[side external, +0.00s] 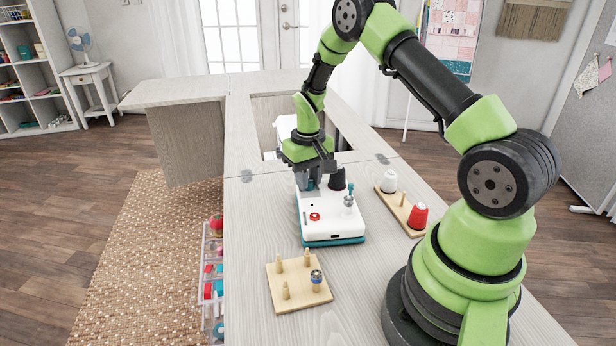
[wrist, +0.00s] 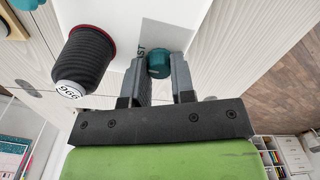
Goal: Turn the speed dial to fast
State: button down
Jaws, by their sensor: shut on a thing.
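The speed dial (wrist: 159,62) is a teal round knob on top of the white machine (side external: 328,223), which has a teal base. In the wrist view my gripper (wrist: 160,68) has one finger on each side of the dial and is shut on it. Letters ending in "AST" show on the white top just left of the dial, partly hidden by a finger. Which way the dial points cannot be told. In the side view my gripper (side external: 311,184) comes down on the machine's far left end, and a bit of teal shows between the fingers.
A black thread cone (wrist: 84,62) stands close beside my gripper on the machine. A red button (side external: 315,216) and a metal post with a teal top (side external: 349,198) are nearer. A wooden rack (side external: 399,212) holds white and red spools. A peg board (side external: 299,291) lies in front.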

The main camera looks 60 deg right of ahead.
dwell(0.4)
jog(key=c, duration=1)
grip_release()
jog(key=shift+o, duration=0.2)
notch_tip(320, 180, up, 10)
